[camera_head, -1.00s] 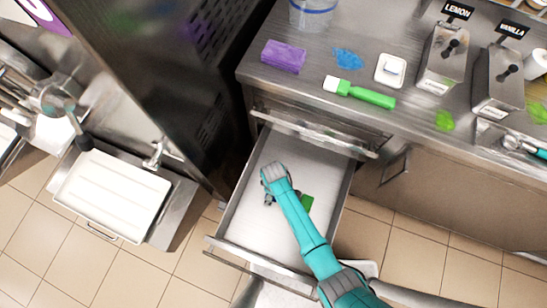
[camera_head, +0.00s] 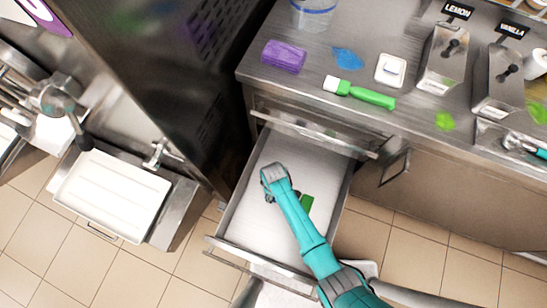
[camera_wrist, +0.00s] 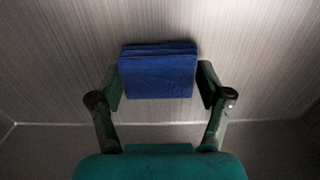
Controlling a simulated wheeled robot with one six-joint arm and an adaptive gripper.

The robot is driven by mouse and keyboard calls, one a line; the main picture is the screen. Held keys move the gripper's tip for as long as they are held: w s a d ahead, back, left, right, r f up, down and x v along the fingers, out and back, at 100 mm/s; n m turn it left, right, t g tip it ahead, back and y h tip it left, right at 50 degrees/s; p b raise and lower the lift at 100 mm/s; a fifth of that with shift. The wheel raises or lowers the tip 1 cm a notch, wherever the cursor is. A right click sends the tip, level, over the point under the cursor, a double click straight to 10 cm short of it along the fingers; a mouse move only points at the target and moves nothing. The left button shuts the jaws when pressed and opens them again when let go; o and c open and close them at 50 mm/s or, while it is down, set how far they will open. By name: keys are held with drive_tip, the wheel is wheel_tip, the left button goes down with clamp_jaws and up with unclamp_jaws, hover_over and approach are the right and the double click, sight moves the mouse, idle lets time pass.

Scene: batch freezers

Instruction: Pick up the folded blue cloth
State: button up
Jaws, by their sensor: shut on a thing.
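The folded blue cloth (camera_wrist: 158,75) shows in the wrist view as a dark blue layered block between the two fingers of my gripper (camera_wrist: 160,88). The fingers press on its left and right sides, so my gripper is shut on it. In the head view my gripper (camera_head: 270,195) is inside the open drawer (camera_head: 245,215), and my arm hides the cloth there. I cannot tell whether the cloth is clear of the drawer floor. A small green thing (camera_head: 306,204) shows beside my arm over the drawer.
Metal bins labelled lemon and vanilla stand right.

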wheel_tip(320, 180, up, 10)
drive_tip(key=shift+f, duration=0.1)
idle(0.4)
